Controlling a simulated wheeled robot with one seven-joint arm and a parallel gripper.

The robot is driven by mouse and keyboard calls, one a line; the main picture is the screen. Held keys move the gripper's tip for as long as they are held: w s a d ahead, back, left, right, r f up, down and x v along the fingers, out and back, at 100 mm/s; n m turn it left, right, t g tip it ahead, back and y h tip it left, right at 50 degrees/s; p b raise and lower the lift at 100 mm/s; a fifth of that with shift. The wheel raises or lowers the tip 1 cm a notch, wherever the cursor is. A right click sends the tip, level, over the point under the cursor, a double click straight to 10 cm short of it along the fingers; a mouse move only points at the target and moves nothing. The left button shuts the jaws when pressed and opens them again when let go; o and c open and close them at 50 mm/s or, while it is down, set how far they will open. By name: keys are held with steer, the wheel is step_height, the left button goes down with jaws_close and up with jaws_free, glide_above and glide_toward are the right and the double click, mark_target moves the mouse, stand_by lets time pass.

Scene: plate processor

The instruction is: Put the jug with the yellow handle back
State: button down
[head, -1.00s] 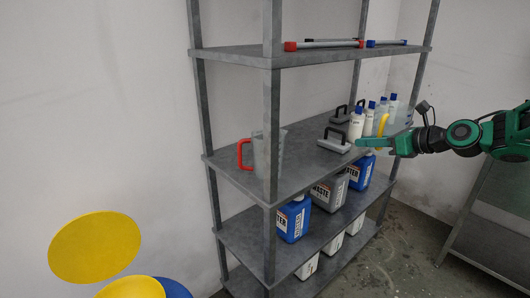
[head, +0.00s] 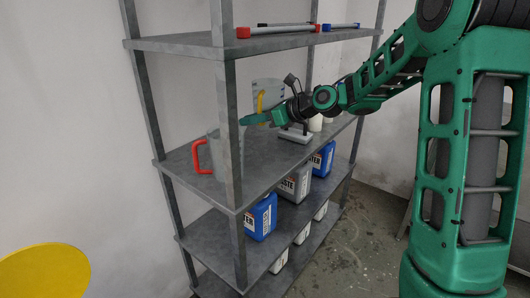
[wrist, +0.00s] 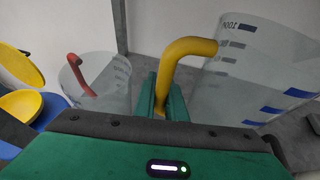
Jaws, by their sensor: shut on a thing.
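The jug with the yellow handle (head: 270,88) is a clear, greyish measuring jug, seen at the middle shelf level in the head view. It fills the right side of the wrist view (wrist: 255,75), with blue marks on its wall. My gripper (head: 254,118) is shut on its yellow handle; the green fingers show at the handle in the wrist view (wrist: 165,103). The jug looks roughly upright and appears raised above the middle shelf (head: 255,170). Its lower part is hidden behind my gripper.
A clear jug with a red handle (head: 201,156) stands on the middle shelf, left of my gripper and partly behind the front post. A black-handled grey tool (head: 295,134) lies to the right. Rods with red and blue ends (head: 285,28) lie on the shelf above.

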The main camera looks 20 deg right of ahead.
steer(key=shift+a+f, duration=0.1)
steer(key=shift+a, duration=0.1)
step_height(320, 180, down, 10)
steer(key=shift+a+r, duration=0.1)
stand_by(0.4)
steer(key=c, duration=1.8)
jaws_free()
steer(key=shift+s+d+r, duration=0.1)
steer(key=shift+d, duration=0.15)
steer(key=v, duration=1.1)
steer(key=shift+s, duration=0.2)
steer(key=shift+s+d, duration=0.1)
